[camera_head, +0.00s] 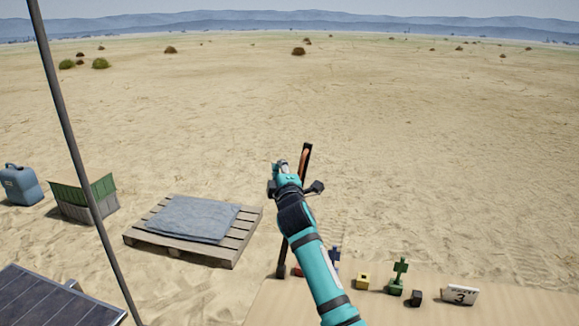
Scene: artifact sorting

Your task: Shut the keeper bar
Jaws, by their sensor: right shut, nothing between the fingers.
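A dark upright bar with an orange-brown strip (306,158) rises behind my right arm near the table's left side. It looks like the keeper bar, and its middle is hidden by my arm. Its dark lower end (282,268) shows left of the arm at the table. My right gripper (281,166) is shut and empty, just left of the bar's upper part in the picture. I cannot tell whether it touches the bar. My left gripper is not in view.
On the tan table (400,313) stand a yellow block (362,281), a green figure (399,276), a dark block (416,298) and a sign marked 3 (460,295). A blue piece (334,254) is partly hidden. A wooden pallet (225,256) lies on the sand at left.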

